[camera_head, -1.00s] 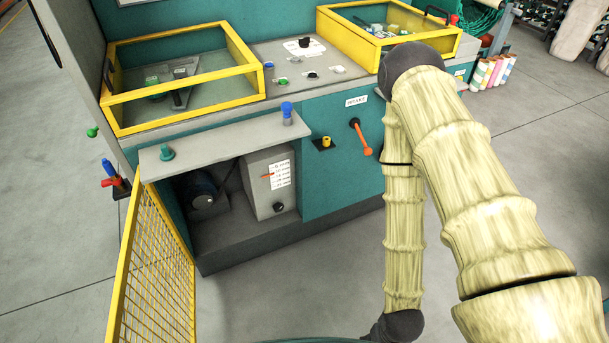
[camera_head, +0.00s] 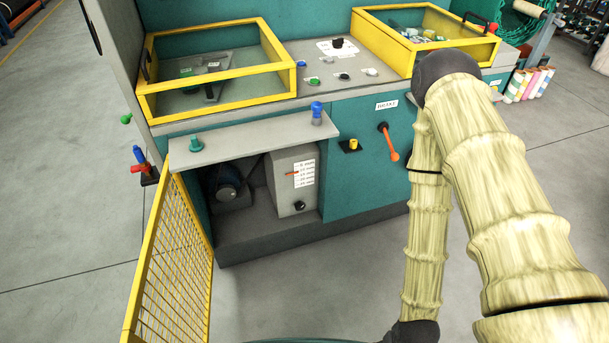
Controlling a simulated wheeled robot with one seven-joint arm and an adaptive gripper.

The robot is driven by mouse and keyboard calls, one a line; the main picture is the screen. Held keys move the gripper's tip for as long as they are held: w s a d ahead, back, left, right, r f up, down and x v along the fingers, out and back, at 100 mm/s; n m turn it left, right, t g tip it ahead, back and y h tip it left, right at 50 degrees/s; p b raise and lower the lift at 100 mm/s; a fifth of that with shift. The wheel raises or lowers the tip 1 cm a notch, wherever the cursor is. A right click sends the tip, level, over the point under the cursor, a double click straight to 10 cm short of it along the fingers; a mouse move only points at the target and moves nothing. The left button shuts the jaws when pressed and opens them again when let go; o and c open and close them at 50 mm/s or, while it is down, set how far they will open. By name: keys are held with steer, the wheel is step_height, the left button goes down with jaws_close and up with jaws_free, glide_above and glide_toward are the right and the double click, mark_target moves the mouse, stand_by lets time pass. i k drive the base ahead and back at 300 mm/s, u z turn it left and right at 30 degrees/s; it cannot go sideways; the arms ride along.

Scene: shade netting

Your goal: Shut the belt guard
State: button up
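The belt guard (camera_head: 178,262) is a yellow-framed mesh door at the lower left. It stands swung open, hinged at the left side of the machine's lower opening, and sticks out toward me. My arm reaches in from the right and bends down at a dark joint. My gripper is not visible; the arm runs out at the bottom edge, well right of the guard.
A grey shelf (camera_head: 250,141) with a green knob and a blue knob juts out above the opening. An orange-handled brake lever (camera_head: 389,142) is on the teal front panel. Two yellow-framed covers sit on top. Clear floor lies before the opening.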

mark_target(128, 335)
steer(key=z, duration=2.75)
steer(key=k, duration=1.7)
steer(key=u, duration=2.35)
steer(key=k, duration=0.35)
steer(key=u, duration=0.05)
